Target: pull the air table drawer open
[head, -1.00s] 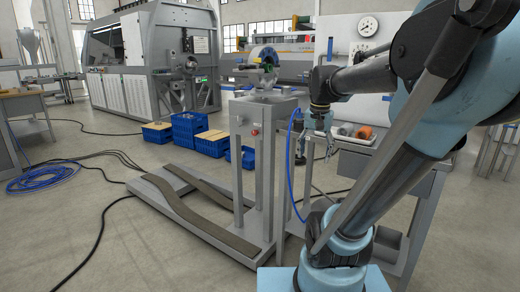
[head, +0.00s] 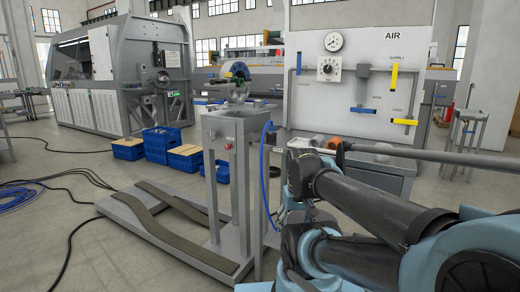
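The air table (head: 408,160) is a grey bench that stands below the white AIR panel (head: 375,60), right of centre in the head view. A pale tray with an orange item (head: 335,142) lies on its top. Much of the bench front, where a drawer could be, is hidden behind my arm (head: 365,205). I cannot make out the drawer, its handle or how far it is open. My arm is folded low across the lower right. My gripper's fingers do not show, so I cannot see whether they touch anything.
A grey stand (head: 228,135) on a low platform with two dark curved strips is just left of my arm. A blue hose (head: 268,165) hangs beside it. Blue crates (head: 160,142) stand behind. Black cables lie on the floor at left.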

